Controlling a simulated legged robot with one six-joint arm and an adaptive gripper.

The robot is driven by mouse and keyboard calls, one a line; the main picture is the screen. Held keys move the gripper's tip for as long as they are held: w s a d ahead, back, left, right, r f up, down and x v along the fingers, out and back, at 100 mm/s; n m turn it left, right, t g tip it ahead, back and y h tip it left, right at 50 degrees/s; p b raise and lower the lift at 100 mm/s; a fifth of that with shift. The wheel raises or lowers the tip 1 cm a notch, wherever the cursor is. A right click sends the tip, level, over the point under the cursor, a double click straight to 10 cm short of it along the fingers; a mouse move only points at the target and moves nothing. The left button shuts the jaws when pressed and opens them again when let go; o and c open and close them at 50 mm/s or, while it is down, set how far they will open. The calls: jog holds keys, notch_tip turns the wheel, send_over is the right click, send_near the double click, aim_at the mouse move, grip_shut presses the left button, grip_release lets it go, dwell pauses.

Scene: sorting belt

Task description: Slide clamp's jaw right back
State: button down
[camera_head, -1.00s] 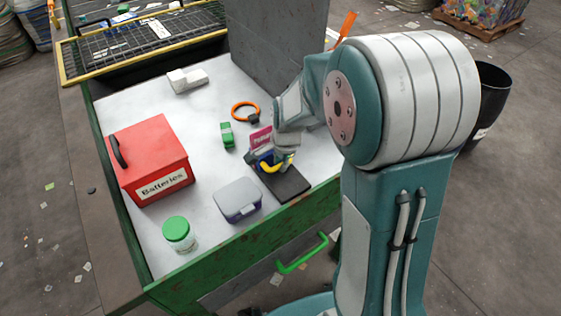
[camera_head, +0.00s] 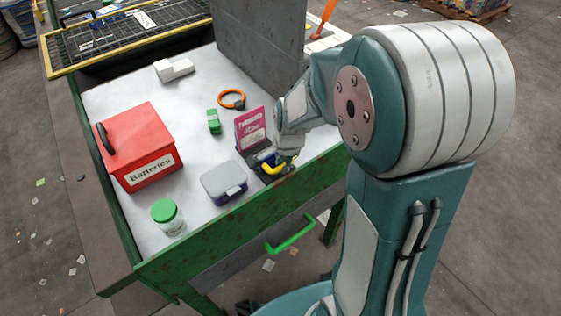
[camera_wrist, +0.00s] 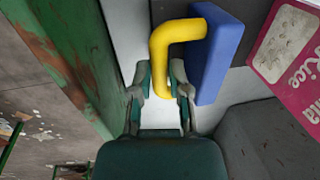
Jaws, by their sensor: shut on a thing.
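The clamp stands near the table's front edge, just in front of a pink card box. Its jaw has a blue block (camera_wrist: 214,55) with a bent yellow handle (camera_wrist: 175,40), clear in the wrist view. The yellow handle (camera_head: 272,168) also shows in the head view, on a dark base plate (camera_head: 257,171) mostly covered by the jaw. My gripper (camera_wrist: 162,78) has its fingers on either side of the handle's lower end, shut on it. In the head view my gripper (camera_head: 287,164) hides part of the blue block.
The pink card box (camera_head: 250,129) stands close behind the clamp. A grey-purple box (camera_head: 223,182) is to its left. A green-lidded jar (camera_head: 167,216), red batteries box (camera_head: 138,147), green block (camera_head: 214,122) and orange ring (camera_head: 231,99) lie farther off. A grey upright panel (camera_head: 258,50) stands behind.

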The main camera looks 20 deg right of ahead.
jog(key=c, duration=0.6)
grip_release()
jog(key=shift+s+d, duration=0.15)
jog(key=shift+s, duration=0.05)
jog(key=shift+r, duration=0.5)
notch_tip(320, 180, up, 11)
jog(key=s, duration=0.2)
jog(key=shift+d+f, duration=0.15)
jog(key=shift+d, duration=0.15)
jog(key=s+a+r+n+t, duration=0.1)
jog(key=s+r+n, duration=0.2)
jog(key=s+n, duration=0.4)
jog(key=s+a+r+n+t, duration=0.1)
jog(key=s+r+n+t, duration=0.1)
jog(key=s+n, duration=0.5)
jog(key=shift+s+r+t+h, duration=0.3)
jog(key=shift+s+r, duration=0.1)
jog(key=shift+r, duration=0.45)
